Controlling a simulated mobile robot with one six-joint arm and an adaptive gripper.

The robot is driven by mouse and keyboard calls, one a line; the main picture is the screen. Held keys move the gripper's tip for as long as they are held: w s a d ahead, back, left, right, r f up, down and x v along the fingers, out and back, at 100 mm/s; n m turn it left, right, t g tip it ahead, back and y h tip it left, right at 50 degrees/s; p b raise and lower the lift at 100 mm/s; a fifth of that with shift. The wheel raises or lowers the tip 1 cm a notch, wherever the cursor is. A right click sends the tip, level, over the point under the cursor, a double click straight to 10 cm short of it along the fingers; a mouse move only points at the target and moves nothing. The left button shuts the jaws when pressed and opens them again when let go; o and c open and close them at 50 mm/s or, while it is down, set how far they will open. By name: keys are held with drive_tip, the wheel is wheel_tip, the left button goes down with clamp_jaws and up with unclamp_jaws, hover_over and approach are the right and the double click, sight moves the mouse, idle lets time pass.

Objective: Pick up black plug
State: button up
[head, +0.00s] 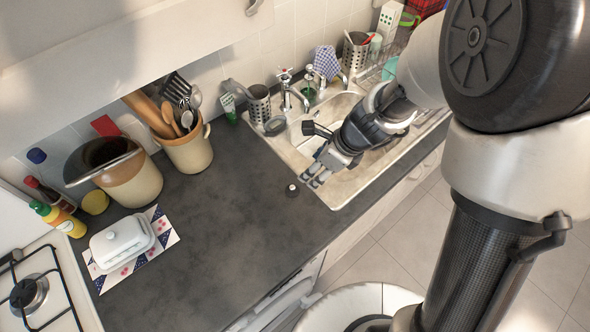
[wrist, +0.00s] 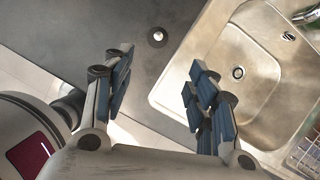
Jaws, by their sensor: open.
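The black plug (head: 292,190) is a small dark disc with a pale knob on top. It lies on the dark grey counter (head: 215,235), just left of the sink's near-left corner. In the wrist view the plug (wrist: 157,37) shows at the top, beyond the fingertips and between their lines. My gripper (head: 318,178) is open and empty, above the sink's left edge and to the right of the plug in the head view. In the wrist view my gripper (wrist: 160,70) shows blue-padded fingers spread wide apart. Nothing hides the plug.
The steel sink (wrist: 238,105) with taps (head: 290,90) lies beside the plug. Left on the counter stand a utensil crock (head: 187,150), a bread crock (head: 135,185) and a white butter dish (head: 120,240) on a patterned mat. The counter around the plug is clear.

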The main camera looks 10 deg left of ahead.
drive_tip(key=b, duration=0.5)
hover_over(292, 187)
drive_tip(key=d, duration=0.3)
drive_tip(key=f, duration=0.9)
drive_tip(key=shift+s+f, duration=0.2)
drive_tip(key=shift+s, duration=0.15)
drive_tip(key=b+x, duration=0.1)
drive_tip(key=x, duration=0.1)
drive_tip(key=b+x, duration=0.1)
drive_tip(key=x, duration=0.2)
drive_tip(key=shift+a+f, duration=0.15)
drive_tip(key=shift+a, duration=0.3)
drive_tip(key=shift+c, duration=0.2)
drive_tip(key=c, duration=0.9)
